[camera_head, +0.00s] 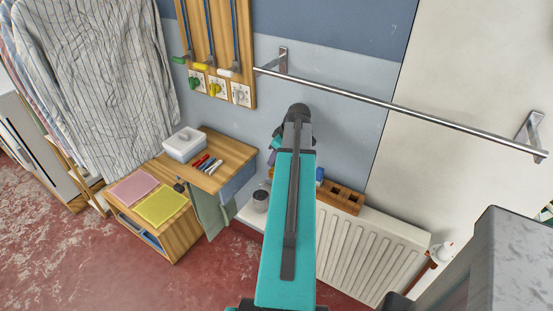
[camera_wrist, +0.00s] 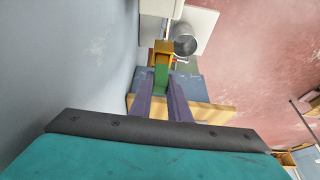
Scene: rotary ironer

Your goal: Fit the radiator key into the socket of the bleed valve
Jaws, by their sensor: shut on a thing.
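My gripper (camera_wrist: 163,84) shows its two purple fingers in the wrist view, shut on a small green piece (camera_wrist: 161,78). The piece may be the radiator key; most of its shape is hidden. An orange-yellow part (camera_wrist: 163,51) shows just beyond it; I cannot tell whether the two touch. The white ribbed radiator (camera_head: 370,250) stands low on the wall, partly behind my arm. I cannot make out the bleed valve or its socket in either view.
A grey can (camera_head: 261,196) stands left of my arm. A metal rail (camera_head: 400,106) crosses the wall above. A wooden table (camera_head: 228,151) stands to the left.

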